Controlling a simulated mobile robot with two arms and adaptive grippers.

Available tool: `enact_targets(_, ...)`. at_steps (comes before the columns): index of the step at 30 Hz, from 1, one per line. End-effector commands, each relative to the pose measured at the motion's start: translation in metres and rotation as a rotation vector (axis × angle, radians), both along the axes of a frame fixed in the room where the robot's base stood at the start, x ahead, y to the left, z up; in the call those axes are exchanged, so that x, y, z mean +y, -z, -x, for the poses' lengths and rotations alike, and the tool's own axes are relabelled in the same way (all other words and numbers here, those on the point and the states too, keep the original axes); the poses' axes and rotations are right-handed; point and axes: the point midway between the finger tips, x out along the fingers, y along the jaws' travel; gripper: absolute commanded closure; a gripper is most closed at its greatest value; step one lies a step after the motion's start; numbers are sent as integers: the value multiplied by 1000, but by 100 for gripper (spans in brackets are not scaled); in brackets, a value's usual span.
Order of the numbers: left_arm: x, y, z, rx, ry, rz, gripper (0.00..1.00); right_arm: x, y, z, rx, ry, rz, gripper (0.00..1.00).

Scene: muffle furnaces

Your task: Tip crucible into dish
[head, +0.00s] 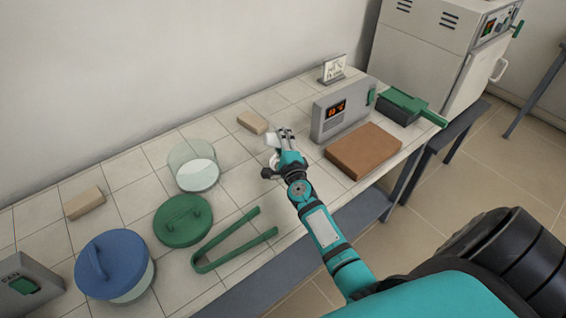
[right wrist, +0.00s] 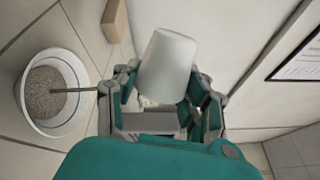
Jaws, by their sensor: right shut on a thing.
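A plain white crucible (right wrist: 168,66) is held between the fingers of my right gripper (right wrist: 165,98) in the right wrist view. In the head view my right gripper (head: 281,146) is above the tiled bench, with a pale bit of the crucible (head: 271,139) showing. A white dish with a blue line at its rim (right wrist: 27,92) sits beside the gripper in the right wrist view. It holds grey grains (right wrist: 48,88), and a thin rod lies across its edge. In the head view the dish is mostly hidden behind the gripper. The crucible's contents are not visible. My left gripper is not in view.
Left of the gripper are a glass vessel (head: 196,176), a green lid (head: 183,220), green tongs (head: 235,240) and a blue-lidded jar (head: 114,266). To the right are a grey display unit (head: 342,112), a brown slab (head: 362,150) and a green-handled box (head: 405,104).

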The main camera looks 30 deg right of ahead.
Motion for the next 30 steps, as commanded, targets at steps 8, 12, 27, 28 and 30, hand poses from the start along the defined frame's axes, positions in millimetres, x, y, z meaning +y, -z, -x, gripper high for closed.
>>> enact_targets(8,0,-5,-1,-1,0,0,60,5,-2,16,-1,0,1,91)
enact_targets(12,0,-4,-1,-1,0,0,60,5,-1,15,-2,1,2,91)
enact_targets(27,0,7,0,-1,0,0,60,-2,3,-2,-30,0,-87,91)
enact_targets(28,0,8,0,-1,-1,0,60,-3,3,-6,-31,0,-87,91)
enact_targets(30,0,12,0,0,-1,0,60,-7,3,-16,-32,1,-85,91)
